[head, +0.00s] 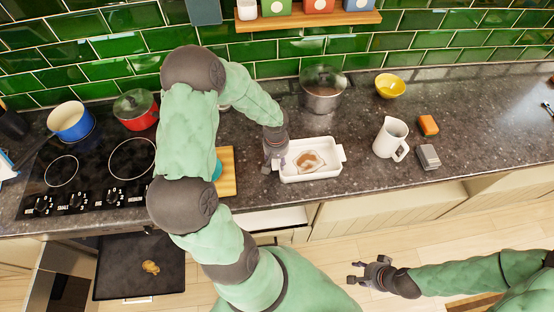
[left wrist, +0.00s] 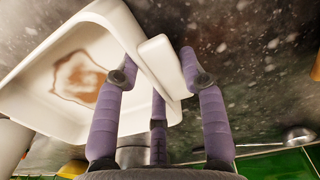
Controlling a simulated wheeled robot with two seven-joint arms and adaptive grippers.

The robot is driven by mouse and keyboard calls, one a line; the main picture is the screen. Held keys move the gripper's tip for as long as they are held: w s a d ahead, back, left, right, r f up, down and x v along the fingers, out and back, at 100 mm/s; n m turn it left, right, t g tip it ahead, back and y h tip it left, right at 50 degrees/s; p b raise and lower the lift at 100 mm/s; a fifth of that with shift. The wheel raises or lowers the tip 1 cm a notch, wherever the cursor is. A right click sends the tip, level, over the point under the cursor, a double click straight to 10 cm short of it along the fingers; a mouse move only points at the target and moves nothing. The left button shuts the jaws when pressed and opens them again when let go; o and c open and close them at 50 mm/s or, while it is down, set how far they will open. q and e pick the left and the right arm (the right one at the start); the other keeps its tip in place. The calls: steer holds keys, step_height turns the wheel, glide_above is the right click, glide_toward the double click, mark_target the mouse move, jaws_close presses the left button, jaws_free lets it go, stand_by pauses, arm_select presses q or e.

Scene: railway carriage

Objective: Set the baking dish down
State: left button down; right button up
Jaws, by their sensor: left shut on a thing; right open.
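The white baking dish (head: 318,177) is at the front part of the dark counter (head: 355,185), with a brown patch on its inside bottom. It looks about level; I cannot tell whether its base touches the counter. My left gripper (head: 275,160) is at the dish's left end. In the left wrist view its fingers (left wrist: 160,62) are shut on the handle of the dish (left wrist: 30,108), one finger on each side. My right gripper (head: 358,274) is open and empty, low over the floor in front of the cabinets.
A white pitcher (head: 388,140), an orange block (head: 428,125) and a grey box (head: 428,157) stand right of the dish. Behind are a lidded steel pot (head: 323,97) and a yellow bowl (head: 390,87). A wooden board (head: 228,178) lies left. The oven door (head: 125,280) is open.

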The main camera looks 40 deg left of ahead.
arm_select(q)
steer(key=c, duration=0.6)
jaws_free()
steer(key=shift+c, duration=0.2)
step_height(320, 180, up, 12)
steer(key=shift+s+a, duration=0.1)
jaws_close()
stand_by(1.2)
